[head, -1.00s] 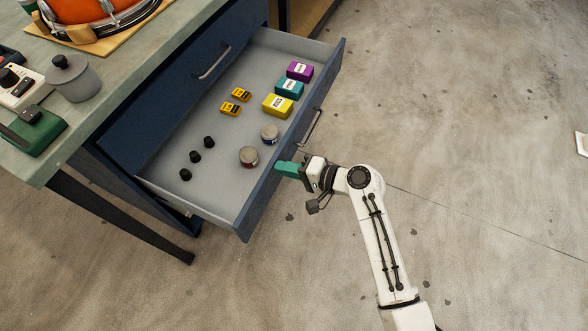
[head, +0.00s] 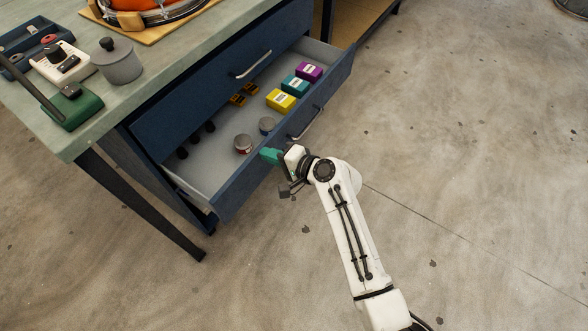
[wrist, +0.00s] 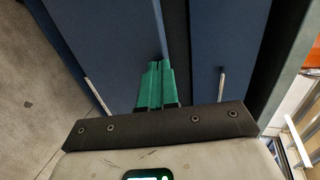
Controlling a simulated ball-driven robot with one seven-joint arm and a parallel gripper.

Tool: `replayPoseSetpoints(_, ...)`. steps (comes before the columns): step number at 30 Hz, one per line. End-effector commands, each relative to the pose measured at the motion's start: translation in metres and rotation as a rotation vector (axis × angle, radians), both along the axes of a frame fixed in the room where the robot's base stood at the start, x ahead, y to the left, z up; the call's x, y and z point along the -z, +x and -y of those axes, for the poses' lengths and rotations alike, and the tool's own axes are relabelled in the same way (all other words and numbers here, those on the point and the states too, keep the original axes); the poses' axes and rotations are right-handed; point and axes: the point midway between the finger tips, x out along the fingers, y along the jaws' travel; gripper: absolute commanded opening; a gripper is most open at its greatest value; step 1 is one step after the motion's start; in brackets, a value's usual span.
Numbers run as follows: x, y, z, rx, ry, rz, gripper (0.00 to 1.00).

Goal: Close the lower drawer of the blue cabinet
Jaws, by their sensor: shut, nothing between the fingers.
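The lower drawer (head: 240,189) of the blue cabinet (head: 150,172) stands partly open in the head view, with its grey inside showing. Its bar handle (head: 307,124) is on the outer front. My gripper (head: 268,156) has green fingers that are shut and empty. They are at the drawer's front panel, left of the handle, and look to be touching it. In the wrist view the shut fingers (wrist: 158,82) point at the blue front, near its top edge. The upper drawer (head: 205,95) is shut.
The open drawer holds yellow, teal and purple boxes (head: 281,100), two round tins (head: 243,143), small orange boxes and dark knobs. The bench top (head: 150,95) above carries a grey pot (head: 118,62), a green-based tool and a drum. The floor to the right is clear.

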Motion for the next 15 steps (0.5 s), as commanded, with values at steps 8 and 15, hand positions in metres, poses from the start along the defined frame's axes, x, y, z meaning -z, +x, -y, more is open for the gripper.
replayPoseSetpoints(8,0.005,0.044,-0.062,-0.003,0.000,0.002,0.00)
replayPoseSetpoints(15,0.004,0.071,-0.098,-0.002,0.000,0.002,0.00)
